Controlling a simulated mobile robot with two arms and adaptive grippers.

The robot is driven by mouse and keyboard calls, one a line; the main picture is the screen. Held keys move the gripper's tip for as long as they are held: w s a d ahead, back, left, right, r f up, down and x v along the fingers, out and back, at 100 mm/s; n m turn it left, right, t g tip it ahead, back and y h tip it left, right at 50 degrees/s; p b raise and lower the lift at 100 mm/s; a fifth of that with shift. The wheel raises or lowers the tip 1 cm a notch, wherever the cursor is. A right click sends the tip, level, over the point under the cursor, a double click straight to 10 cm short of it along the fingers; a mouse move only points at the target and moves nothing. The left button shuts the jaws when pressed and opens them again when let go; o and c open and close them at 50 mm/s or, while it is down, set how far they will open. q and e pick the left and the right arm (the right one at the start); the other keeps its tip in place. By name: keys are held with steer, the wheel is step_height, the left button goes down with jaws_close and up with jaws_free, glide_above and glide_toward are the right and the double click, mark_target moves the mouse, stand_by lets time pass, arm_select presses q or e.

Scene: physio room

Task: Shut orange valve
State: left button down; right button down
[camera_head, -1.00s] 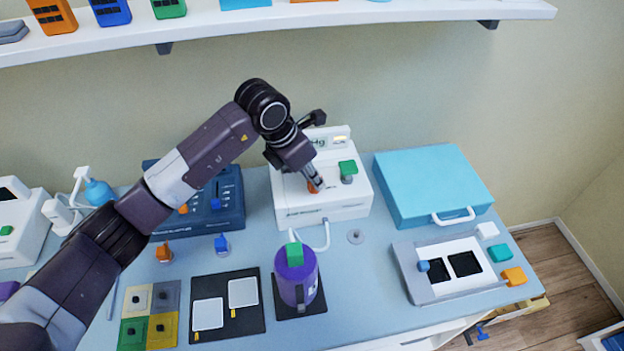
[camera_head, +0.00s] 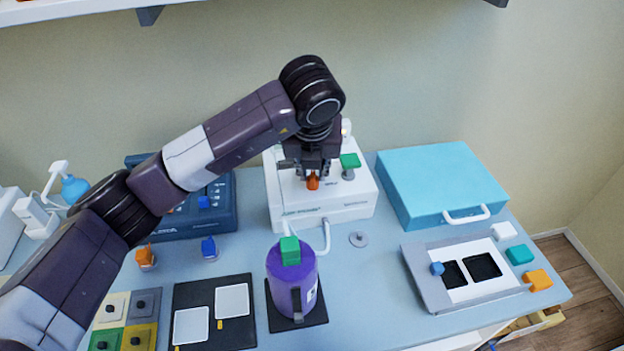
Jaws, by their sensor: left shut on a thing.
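The orange valve (camera_head: 313,182) stands on top of the white box-shaped unit (camera_head: 340,208) at the back middle of the table. My left gripper (camera_head: 312,175) points down over it from above, its fingers shut on the orange valve. The fingers and wrist hide most of the valve's top and part of the unit behind it. A green valve (camera_head: 350,161) stands on the same unit, just right of my gripper. My right gripper does not show.
A purple canister (camera_head: 292,277) with a green cap stands in front of the unit, joined by a white hose. A turquoise case (camera_head: 432,180) lies to the right. A dark blue box (camera_head: 222,214) is at the left, partly behind my arm. A shelf (camera_head: 80,28) hangs above.

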arm_select(q)
steer(key=shift+n+y+b, duration=0.5)
steer(key=shift+n+b, duration=0.45)
steer(key=shift+n, duration=0.25)
steer(key=c, duration=2.1)
jaws_free()
steer(key=v, duration=1.2)
steer(key=shift+w, duration=0.1)
steer(key=shift+r, duration=0.1)
